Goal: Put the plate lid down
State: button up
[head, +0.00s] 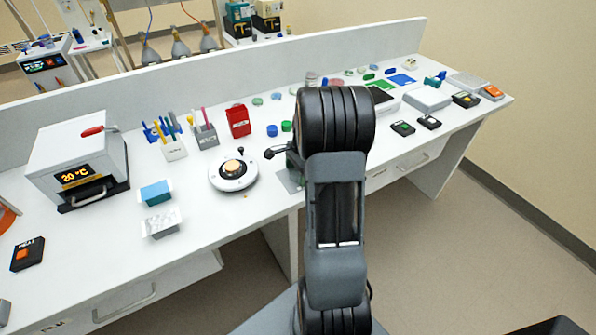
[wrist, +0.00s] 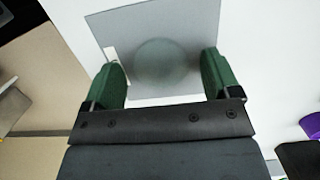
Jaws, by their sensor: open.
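In the wrist view a faint, see-through round disc (wrist: 165,60), which looks like the plate lid, lies over a grey square mat (wrist: 140,20). My gripper (wrist: 163,80) is open, with one green finger on each side of the disc's near part. I see a gap between the disc and each finger. I cannot tell whether the disc rests flat on the mat or on a dish. In the head view the grey mat (head: 289,181) shows at the bench's front edge, partly behind my arm.
A round white device (head: 233,174) stands left of the mat. Blue and green caps (head: 272,130), a red box (head: 238,121) and pen holders (head: 203,137) are behind it. Dark boxes (head: 402,128) lie to the right. The white bench between the device and the heater box (head: 80,160) holds small racks.

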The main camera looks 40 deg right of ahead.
jog(key=shift+r, duration=0.1)
notch_tip(320, 180, up, 11)
jog(key=d, duration=0.2)
jog(key=s+a+r+n+t+h, duration=0.1)
jog(key=s+a+r+n, duration=0.1)
jog(key=a+n, duration=0.4)
jog(key=s+a+r+n+t+h, duration=0.15)
jog(key=a+n, duration=0.25)
jog(key=a, duration=0.4)
jog(key=s+a+f+n+t, duration=0.1)
jog(key=s+a+n, duration=0.8)
jog(key=shift+a+n+y, duration=0.15)
jog(key=shift+n+y, duration=0.2)
jog(key=shift+n, duration=0.05)
jog(key=shift+f, duration=0.1)
